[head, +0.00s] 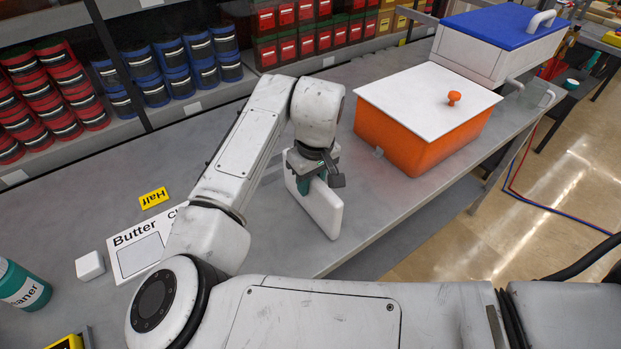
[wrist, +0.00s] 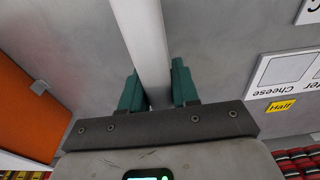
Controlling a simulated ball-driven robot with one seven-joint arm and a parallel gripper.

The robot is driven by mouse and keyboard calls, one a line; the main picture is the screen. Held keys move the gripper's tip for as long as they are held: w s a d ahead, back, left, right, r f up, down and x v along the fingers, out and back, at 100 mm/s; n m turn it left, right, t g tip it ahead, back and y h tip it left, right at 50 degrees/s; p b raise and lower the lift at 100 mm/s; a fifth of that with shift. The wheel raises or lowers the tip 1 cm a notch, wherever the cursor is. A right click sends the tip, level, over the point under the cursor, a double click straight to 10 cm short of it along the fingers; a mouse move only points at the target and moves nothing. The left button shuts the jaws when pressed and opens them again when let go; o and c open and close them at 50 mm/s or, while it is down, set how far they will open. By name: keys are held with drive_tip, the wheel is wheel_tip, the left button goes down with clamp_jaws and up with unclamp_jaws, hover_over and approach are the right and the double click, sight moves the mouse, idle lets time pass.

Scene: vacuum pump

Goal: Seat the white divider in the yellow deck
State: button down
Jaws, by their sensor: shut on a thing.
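The white divider (head: 322,210) is a flat upright panel over the grey bench in the head view. My gripper (head: 318,180) is shut on its upper edge. In the wrist view the divider (wrist: 147,42) shows edge-on as a pale strip between the green fingers of my gripper (wrist: 156,88). I cannot tell whether its lower edge touches the bench. A yellow thing (head: 68,343) is cut off at the bottom left of the head view; I cannot tell whether it is the yellow deck.
An orange bin (head: 430,140) with a white lid stands right of the divider. A label card (head: 140,250), yellow tag (head: 154,198), white block (head: 90,266) and green bottle (head: 22,287) are at left. Shelves of jars line the back. Bench between divider and bin is clear.

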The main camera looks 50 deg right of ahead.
drive_tip(key=c, duration=0.8)
unclamp_jaws()
drive_tip(key=shift+f, duration=0.1)
drive_tip(key=shift+c, duration=0.2)
